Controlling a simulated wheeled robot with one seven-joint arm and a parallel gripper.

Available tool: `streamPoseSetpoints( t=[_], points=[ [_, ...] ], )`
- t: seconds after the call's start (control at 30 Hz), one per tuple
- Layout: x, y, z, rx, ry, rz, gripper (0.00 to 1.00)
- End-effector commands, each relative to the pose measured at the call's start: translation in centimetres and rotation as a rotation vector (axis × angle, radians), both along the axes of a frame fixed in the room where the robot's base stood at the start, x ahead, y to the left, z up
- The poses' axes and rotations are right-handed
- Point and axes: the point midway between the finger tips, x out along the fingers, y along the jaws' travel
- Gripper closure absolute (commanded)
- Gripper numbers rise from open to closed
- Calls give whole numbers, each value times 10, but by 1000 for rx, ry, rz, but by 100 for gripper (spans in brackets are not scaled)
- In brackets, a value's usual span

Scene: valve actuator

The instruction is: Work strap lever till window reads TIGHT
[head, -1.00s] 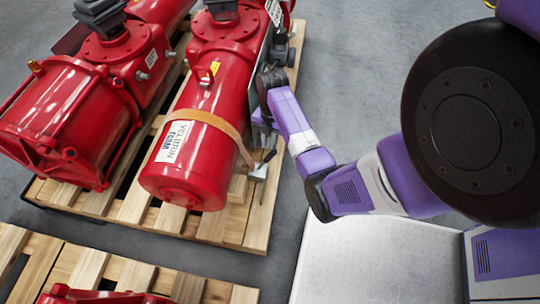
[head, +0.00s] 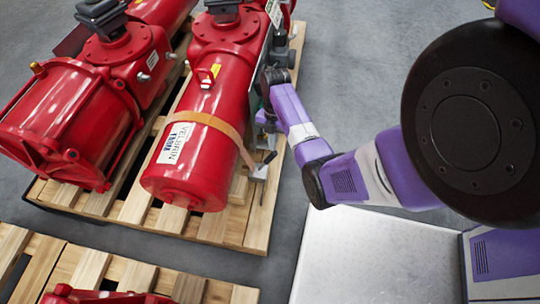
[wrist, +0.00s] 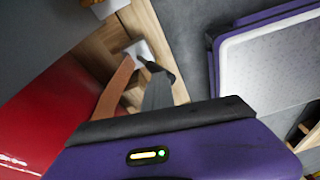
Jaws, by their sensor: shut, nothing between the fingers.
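A tan strap (head: 205,118) runs around the near red cylinder (head: 190,165) and down to a pale metal ratchet (head: 259,173) at the pallet's right side. Its lever (head: 269,157) has a black handle tilted up. In the wrist view the strap (wrist: 115,88), the pale ratchet plate (wrist: 139,50) and the black lever (wrist: 152,66) show beyond my gripper. My gripper (head: 268,140) is shut and empty, pointing down beside the cylinder just above the lever handle. In the wrist view its grey fingers (wrist: 158,92) overlap the lever's end; I cannot tell whether they touch. No window reading is legible.
The cylinder lies on a wooden pallet (head: 228,232). A second red actuator (head: 70,120) stands to its left, close by. Another pallet (head: 120,272) is at the front left. The grey floor (head: 340,70) right of the pallet is clear around my arm.

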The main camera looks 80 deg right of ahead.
Motion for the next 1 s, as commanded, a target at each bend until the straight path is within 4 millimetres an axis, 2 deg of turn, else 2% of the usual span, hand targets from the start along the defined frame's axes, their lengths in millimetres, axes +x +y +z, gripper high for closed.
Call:
streamPoseSetpoints(
  t=[0.03,0.4,0.6,0.8,1.0],
  points=[
    [-8,-17,-52,-110,-30,-39,100],
    [-4,-16,28,-47,-12,-17,100],
    [0,-15,64,-19,-5,-4,100],
    [1,-13,78,-4,-1,2,100],
    [1,-13,80,-3,0,3,100]
  ],
)
